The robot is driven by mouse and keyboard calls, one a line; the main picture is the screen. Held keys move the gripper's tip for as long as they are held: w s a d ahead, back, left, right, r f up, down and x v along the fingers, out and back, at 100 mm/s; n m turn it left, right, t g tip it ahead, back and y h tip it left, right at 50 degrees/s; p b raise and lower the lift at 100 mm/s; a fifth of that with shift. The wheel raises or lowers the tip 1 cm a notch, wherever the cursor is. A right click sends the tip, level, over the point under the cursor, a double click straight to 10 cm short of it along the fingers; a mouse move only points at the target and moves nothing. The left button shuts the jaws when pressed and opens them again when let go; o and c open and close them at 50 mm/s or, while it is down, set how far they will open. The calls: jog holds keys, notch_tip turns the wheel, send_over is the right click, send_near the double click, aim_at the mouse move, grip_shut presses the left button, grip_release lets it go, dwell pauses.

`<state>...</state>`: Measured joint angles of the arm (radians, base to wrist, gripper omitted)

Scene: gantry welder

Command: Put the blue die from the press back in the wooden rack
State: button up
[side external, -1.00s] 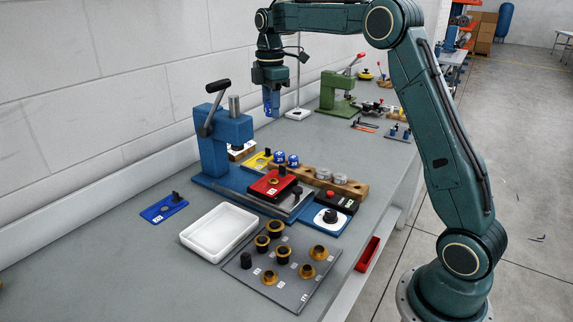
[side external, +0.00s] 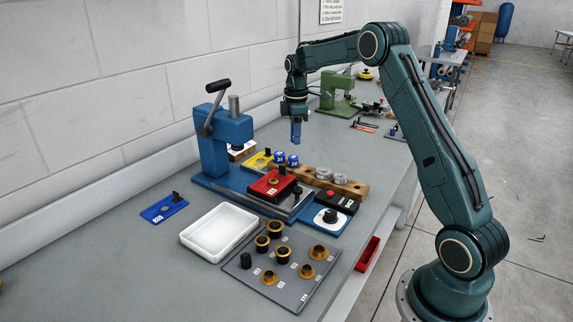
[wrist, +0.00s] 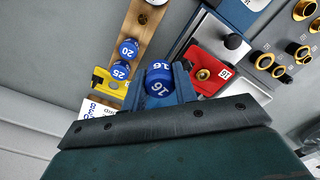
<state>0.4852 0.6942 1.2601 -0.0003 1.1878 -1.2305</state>
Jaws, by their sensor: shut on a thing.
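My gripper (side external: 296,138) hangs in the air above and behind the wooden rack, fingers pointing down. In the wrist view it is shut on a blue die (wrist: 158,80) marked 16; in the side view I cannot separate the die from the blue fingers. The wooden rack (side external: 358,190) lies behind the press bed. It holds two blue dies (side external: 286,159) at its left part and two grey metal pieces (side external: 332,176) at its right. In the wrist view the rack (wrist: 140,30) shows the dies marked 20 and 25. The blue press (side external: 222,140) stands left.
A red plate (side external: 272,186) sits on the press bed. A yellow plate (side external: 257,161) lies beside the rack's left end. In front are a white tray (side external: 220,232), a blue plate (side external: 163,208) and a grey board (side external: 318,270) of bushings. A green press (side external: 337,95) stands behind.

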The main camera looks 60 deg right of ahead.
jog(key=s+d+f+m, duration=0.2)
jog(key=d+f, duration=0.3)
jog(key=shift+f, duration=0.4)
jog(key=shift+f, duration=0.2)
jog(key=shift+f, duration=2.45)
jog(key=shift+f, duration=0.55)
jog(key=o, duration=1.1)
jog(key=shift+o, duration=0.2)
